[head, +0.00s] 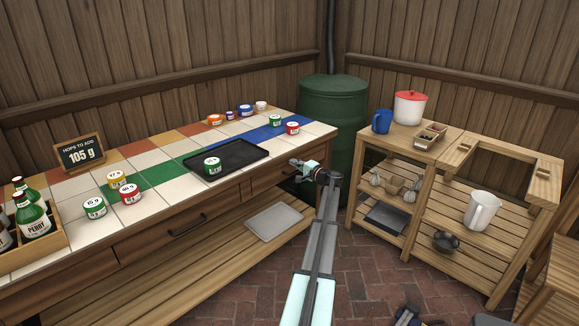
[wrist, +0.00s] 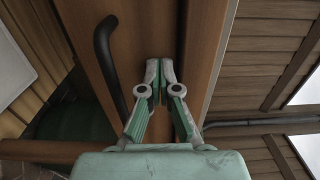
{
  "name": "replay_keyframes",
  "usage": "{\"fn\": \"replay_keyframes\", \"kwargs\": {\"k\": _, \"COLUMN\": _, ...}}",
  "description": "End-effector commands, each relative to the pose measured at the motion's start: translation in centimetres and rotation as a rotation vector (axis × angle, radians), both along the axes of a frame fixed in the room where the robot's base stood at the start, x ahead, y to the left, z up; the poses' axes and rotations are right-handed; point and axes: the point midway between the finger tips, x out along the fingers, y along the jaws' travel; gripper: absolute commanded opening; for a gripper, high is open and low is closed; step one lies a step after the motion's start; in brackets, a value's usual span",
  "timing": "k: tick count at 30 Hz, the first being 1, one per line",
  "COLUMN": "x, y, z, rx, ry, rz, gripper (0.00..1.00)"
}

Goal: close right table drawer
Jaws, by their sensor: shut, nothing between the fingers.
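The right table drawer (head: 262,184) is a brown wooden front under the right end of the tiled table (head: 316,128). In the wrist view its front (wrist: 132,42) fills the middle, with a dark bar handle (wrist: 106,62) to the left of my fingers. My gripper (head: 296,163) is at the table's right front edge, by the drawer. In the wrist view my gripper (wrist: 159,65) is shut and empty, its fingertips at the drawer front beside the handle. I cannot tell whether they touch it. A dark strip shows along the drawer's upper edge; any remaining gap is unclear.
A black tray (head: 226,168) and several labelled jars stand on the table. A grey board (head: 274,222) lies on the lower shelf. A green barrel (head: 333,105) stands behind the table's right end. A wooden shelf unit (head: 405,220) is to the right; brick floor lies between.

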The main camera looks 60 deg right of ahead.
Motion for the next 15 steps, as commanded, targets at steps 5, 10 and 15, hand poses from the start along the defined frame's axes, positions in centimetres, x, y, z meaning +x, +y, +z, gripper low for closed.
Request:
{"fn": "replay_keyframes", "kwargs": {"k": 5, "x": 0.48, "y": -0.45, "z": 0.22, "rx": -0.001, "ry": -0.003, "rz": -0.004, "gripper": 0.0}}
{"fn": "replay_keyframes", "kwargs": {"k": 10, "x": 0.52, "y": -0.51, "z": 0.27, "rx": -0.001, "ry": -0.004, "rz": -0.004, "gripper": 0.0}}
{"fn": "replay_keyframes", "kwargs": {"k": 15, "x": -0.19, "y": 0.01, "z": 0.2, "rx": -0.002, "ry": -0.005, "rz": -0.002, "gripper": 0.0}}
